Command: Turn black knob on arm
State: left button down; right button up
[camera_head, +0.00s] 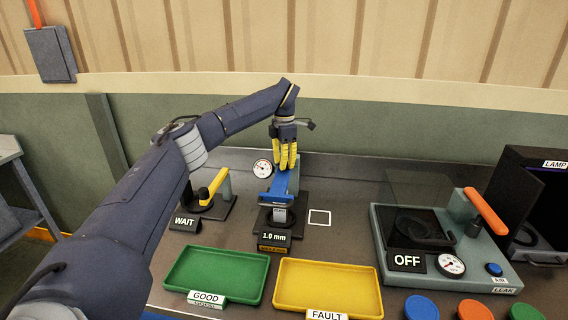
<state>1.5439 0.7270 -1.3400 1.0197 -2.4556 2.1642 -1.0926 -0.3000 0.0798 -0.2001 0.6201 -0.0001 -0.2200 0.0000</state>
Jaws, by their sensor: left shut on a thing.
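A blue arm (279,188) stands on a dark base at the middle of the bench, behind a sign reading 1.0 mm (274,237). My left gripper (286,166) points down with yellow fingers at the upper back end of this blue arm. Its fingers are closed together there on what they cover. The black knob itself is hidden by the fingers, so its angle cannot be told. A round dial gauge (263,168) sits just left of the fingers. My right gripper is not in view.
A yellow-handled fixture (213,187) with a WAIT sign stands left. A green GOOD tray (217,254) and yellow FAULT tray (328,270) lie in front. A grey leak tester (462,262) with an orange handle and a black lamp box (513,190) stand right.

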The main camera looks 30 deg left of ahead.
pick_arm(q)
jog(key=n, duration=0.3)
jog(key=shift+n, duration=0.4)
jog(key=n, duration=0.4)
jog(key=shift+n, duration=0.3)
jog(key=n, duration=0.4)
jog(key=shift+n, duration=2.3)
jog(key=c, duration=1.1)
grip_release()
jog(key=shift+o, duration=0.2)
